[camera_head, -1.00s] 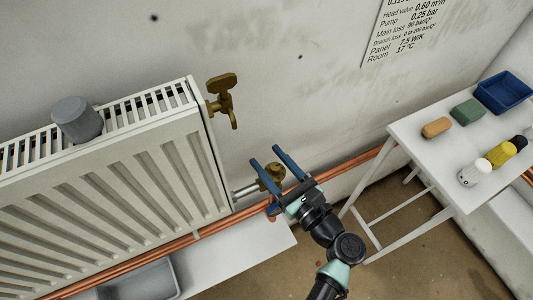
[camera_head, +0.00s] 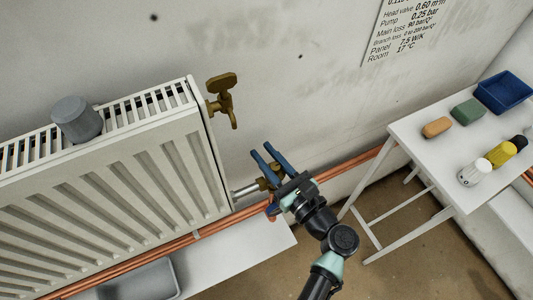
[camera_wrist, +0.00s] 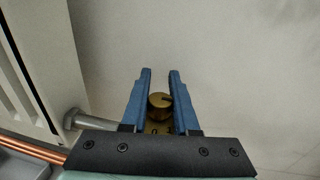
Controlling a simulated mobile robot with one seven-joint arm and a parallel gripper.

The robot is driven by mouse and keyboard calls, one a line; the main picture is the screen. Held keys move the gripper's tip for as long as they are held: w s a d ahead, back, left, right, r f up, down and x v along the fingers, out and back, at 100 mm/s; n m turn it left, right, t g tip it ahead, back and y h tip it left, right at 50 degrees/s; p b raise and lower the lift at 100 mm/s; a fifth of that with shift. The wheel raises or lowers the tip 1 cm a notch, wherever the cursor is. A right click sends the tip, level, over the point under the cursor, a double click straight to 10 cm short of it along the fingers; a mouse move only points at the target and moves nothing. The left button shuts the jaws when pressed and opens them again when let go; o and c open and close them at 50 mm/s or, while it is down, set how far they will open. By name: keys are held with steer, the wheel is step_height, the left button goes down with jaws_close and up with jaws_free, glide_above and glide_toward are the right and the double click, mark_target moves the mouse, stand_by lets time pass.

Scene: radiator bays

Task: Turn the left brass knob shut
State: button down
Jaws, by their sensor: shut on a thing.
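A brass knob (camera_wrist: 160,101) with a dark slot in its top sits between the two blue fingers of my gripper (camera_wrist: 160,73) in the wrist view. My gripper (camera_head: 262,151) is shut on it at the radiator's lower right corner in the head view, where the fingers and palm hide most of the knob. Part of its brass valve body (camera_head: 263,184) shows beside the fingers, at the end of a short silver pipe (camera_head: 246,190). Another brass fitting with a flat handle (camera_head: 222,80) is at the radiator's upper right end, clear of my gripper.
The white radiator (camera_head: 120,190) is at the left, with a grey cylinder (camera_head: 76,118) on top. Copper pipes (camera_head: 340,168) run along the wall. A white table (camera_head: 440,150) with several small items stands at the right. The wall above my gripper is clear.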

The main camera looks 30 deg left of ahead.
steer(key=shift+d+r+m+t+h+p, duration=0.1)
steer(key=shift+m+t+h+p, duration=0.3)
steer(key=shift+t+p, duration=0.1)
steer(key=m+t+h, duration=0.3)
steer(key=w+m+t+h, duration=0.1)
steer(key=t+h, duration=0.1)
steer(key=shift+d+f+m, duration=0.25)
steer(key=shift+d+m, duration=0.15)
steer(key=m+t+h+b, duration=0.1)
steer(key=h, duration=0.1)
steer(key=d+m+t+h+b, duration=0.1)
steer(key=m+h+b, duration=0.1)
steer(key=h, duration=0.1)
steer(key=shift+w+f+t, duration=0.1)
steer(key=shift+w+t, duration=0.1)
steer(key=shift+t, duration=0.1)
steer(key=shift+m+h+b, duration=0.9)
steer(key=shift+h+b, duration=0.1)
steer(key=shift+h, duration=0.1)
steer(key=shift+d+r+m+t+h+b, duration=0.15)
steer(key=shift+m+h+b, duration=0.3)
steer(key=shift+h, duration=0.3)
steer(key=shift+d+m+t+h+b, duration=0.1)
steer(key=shift+d+m+h+b, duration=0.15)
steer(key=shift+m+h, duration=0.45)
steer(key=shift+d+r+m+t+h+b, duration=0.1)
steer(key=shift+m+h+b, duration=0.3)
steer(key=shift+h, duration=0.45)
steer(key=shift+w, duration=0.1)
